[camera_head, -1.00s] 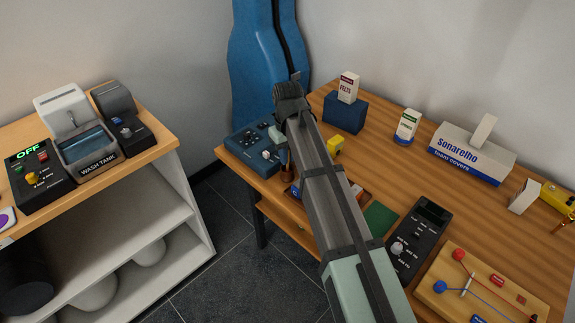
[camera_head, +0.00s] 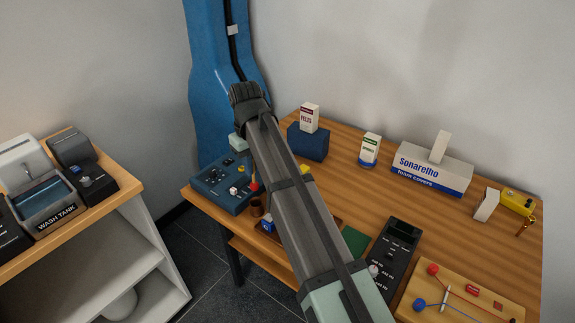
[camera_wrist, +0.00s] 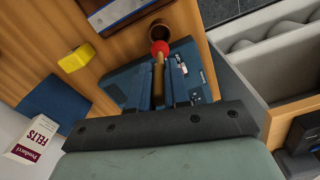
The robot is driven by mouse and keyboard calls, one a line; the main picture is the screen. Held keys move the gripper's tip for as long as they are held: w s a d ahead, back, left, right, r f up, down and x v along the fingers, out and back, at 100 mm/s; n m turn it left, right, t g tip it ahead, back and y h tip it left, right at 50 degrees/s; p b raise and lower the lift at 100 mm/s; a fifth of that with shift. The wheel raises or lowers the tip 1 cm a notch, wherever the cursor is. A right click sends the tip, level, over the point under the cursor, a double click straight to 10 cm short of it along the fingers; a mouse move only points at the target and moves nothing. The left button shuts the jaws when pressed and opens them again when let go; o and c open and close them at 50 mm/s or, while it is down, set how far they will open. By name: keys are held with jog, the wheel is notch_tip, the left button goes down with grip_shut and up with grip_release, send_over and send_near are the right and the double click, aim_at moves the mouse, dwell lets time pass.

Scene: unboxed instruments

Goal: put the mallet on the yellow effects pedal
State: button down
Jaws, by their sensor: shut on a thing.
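The mallet (camera_wrist: 159,60) has a red head and a wooden handle. In the wrist view its handle is between the fingers of my gripper (camera_wrist: 158,85), which is shut on it; the head points to the top of the picture, towards a brown cup (camera_wrist: 162,28). In the head view the red mallet head (camera_head: 254,187) shows just above the cup (camera_head: 257,207), beside my arm. Most of my gripper is hidden there by my arm. A yellow box with dark knobs, which looks like the yellow effects pedal (camera_head: 516,202), lies at the table's far right.
A blue device (camera_head: 218,183) lies under my gripper. A blue block (camera_head: 308,142) with a white carton (camera_head: 309,117), a small bottle (camera_head: 369,149) and a foam-covers box (camera_head: 430,172) stand along the back. A white carton (camera_head: 486,205) stands beside the pedal. A yellow block (camera_wrist: 76,58) lies near the cup.

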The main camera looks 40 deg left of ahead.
jog(key=shift+r, duration=0.25)
jog(key=w+d+m, duration=0.6)
jog(key=w+d, duration=2.1)
jog(key=w, duration=0.1)
jog(key=w+d+r+m, duration=0.1)
jog(key=w+d+m, duration=0.2)
jog(key=w+d, duration=0.8)
jog(key=w+d+r+m, duration=0.1)
jog(key=w+d+m, duration=0.35)
jog(key=d, duration=1.35)
jog(key=w+d+r+m, duration=0.1)
jog(key=w+d+m, duration=0.1)
jog(key=w+d, duration=1)
jog(key=shift+s+d+f+m, duration=0.3)
jog(key=shift+s+f+m, duration=0.1)
jog(key=shift+f, duration=1.25)
jog(key=shift+s+d+f+m, duration=0.3)
jog(key=shift+s+f+m, duration=0.15)
jog(key=shift+f, duration=1.25)
jog(key=shift+s+d+f+m, duration=0.3)
jog(key=shift+s+f+m, duration=0.1)
jog(key=shift+f, duration=1.25)
